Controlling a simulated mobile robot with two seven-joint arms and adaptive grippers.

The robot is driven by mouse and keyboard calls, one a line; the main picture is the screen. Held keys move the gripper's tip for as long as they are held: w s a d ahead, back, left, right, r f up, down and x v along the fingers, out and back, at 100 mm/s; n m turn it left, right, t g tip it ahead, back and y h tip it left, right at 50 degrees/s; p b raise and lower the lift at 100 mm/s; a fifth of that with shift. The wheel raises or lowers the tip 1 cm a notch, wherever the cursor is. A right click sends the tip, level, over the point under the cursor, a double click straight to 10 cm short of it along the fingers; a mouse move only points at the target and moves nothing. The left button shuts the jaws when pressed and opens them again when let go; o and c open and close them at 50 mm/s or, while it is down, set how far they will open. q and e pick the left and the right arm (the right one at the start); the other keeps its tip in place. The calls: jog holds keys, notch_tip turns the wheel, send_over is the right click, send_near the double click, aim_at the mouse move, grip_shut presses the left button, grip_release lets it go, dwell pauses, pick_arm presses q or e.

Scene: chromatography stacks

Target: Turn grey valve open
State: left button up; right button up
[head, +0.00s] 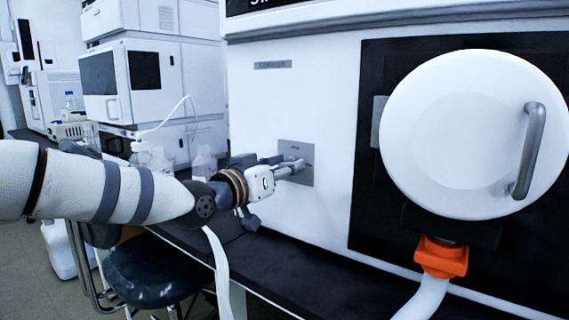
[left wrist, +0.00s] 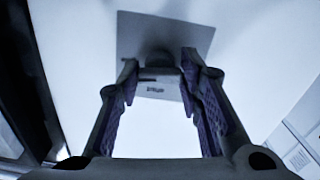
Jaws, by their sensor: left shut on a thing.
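The grey valve (left wrist: 157,62) sits on a square grey plate (head: 305,149) on the front of the large white machine. The plate also shows at the top of the left wrist view (left wrist: 200,35), with small dark lettering under the valve. My left gripper (head: 299,164) reaches the plate from the left in the head view. Its two fingers stand on either side of the valve in the left wrist view (left wrist: 158,72) and are shut on it. The fingers hide much of the valve in the head view, so its exact turn angle is hard to tell. My right gripper is not in view.
Right of the plate is a round white door (head: 440,130) with a grey bar handle (head: 529,150). An orange fitting (head: 441,257) with a white hose is below it. A dark bench (head: 290,265) runs beneath; a dark stool (head: 150,275) stands front left.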

pick_arm(q)
jog(key=shift+r+m+p, duration=0.1)
jog(key=shift+m+p, duration=0.25)
jog(key=shift+m, duration=0.65)
jog(key=o, duration=1.2)
jog(key=shift+c, duration=0.2)
jog(key=v, duration=1.2)
